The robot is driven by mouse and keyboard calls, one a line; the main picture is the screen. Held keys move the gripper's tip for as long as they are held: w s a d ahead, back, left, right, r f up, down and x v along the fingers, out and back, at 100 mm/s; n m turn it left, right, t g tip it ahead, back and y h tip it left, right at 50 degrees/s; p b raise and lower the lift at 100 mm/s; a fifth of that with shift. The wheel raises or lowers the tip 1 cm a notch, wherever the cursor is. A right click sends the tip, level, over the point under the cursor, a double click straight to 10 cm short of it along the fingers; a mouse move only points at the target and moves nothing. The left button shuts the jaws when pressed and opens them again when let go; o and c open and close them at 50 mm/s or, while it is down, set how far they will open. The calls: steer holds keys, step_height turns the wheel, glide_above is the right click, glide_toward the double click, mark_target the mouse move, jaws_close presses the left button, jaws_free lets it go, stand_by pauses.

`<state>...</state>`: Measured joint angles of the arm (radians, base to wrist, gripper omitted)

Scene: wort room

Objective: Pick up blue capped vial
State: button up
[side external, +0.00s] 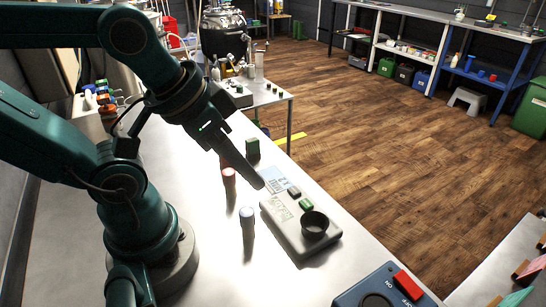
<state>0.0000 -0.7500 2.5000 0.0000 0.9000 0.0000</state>
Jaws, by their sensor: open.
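The blue capped vial (247,216) stands upright on the pale metal bench, left of a grey instrument. My gripper (259,183) points down and to the right, its tips above the bench, up and slightly right of the vial in the picture. The gripper is open, seen nearly edge-on, and nothing shows between its fingers. It is apart from the vial. How high the tips are over the bench is hard to tell.
A red capped vial (229,177) stands behind the blue one, close to my gripper. A dark green block (252,149) stands farther back. The grey instrument (286,229) carries a black cup (315,224). A switch box (383,292) with a red switch lies at front right.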

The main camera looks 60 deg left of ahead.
mark_target(245, 223)
steer(key=f+m+g, duration=0.1)
steer(key=w+f+m+g, duration=0.1)
steer(key=m, duration=0.1)
steer(key=w+f+m, duration=0.1)
steer(key=m, duration=0.1)
steer(key=shift+a+f+g, duration=0.35)
steer(key=shift+g, duration=0.05)
steer(key=f+m+g, duration=0.1)
steer(key=f, duration=0.1)
steer(key=f+g, duration=0.2)
steer(key=f, duration=0.1)
steer(key=shift+s+a+m+y, duration=0.1)
steer(key=shift+s+m+y, duration=0.1)
steer(key=shift+m+y, duration=0.2)
steer(key=shift+s+f+g, duration=0.35)
steer(key=shift+f+g, duration=0.15)
steer(key=shift+f, duration=0.25)
steer(key=shift+s+a+f, duration=0.1)
steer(key=shift+s+f, duration=0.05)
steer(key=shift+f, duration=1.05)
steer(key=shift+s+a+f, duration=0.1)
steer(key=shift+f, duration=1.1)
steer(key=shift+c, duration=0.3)
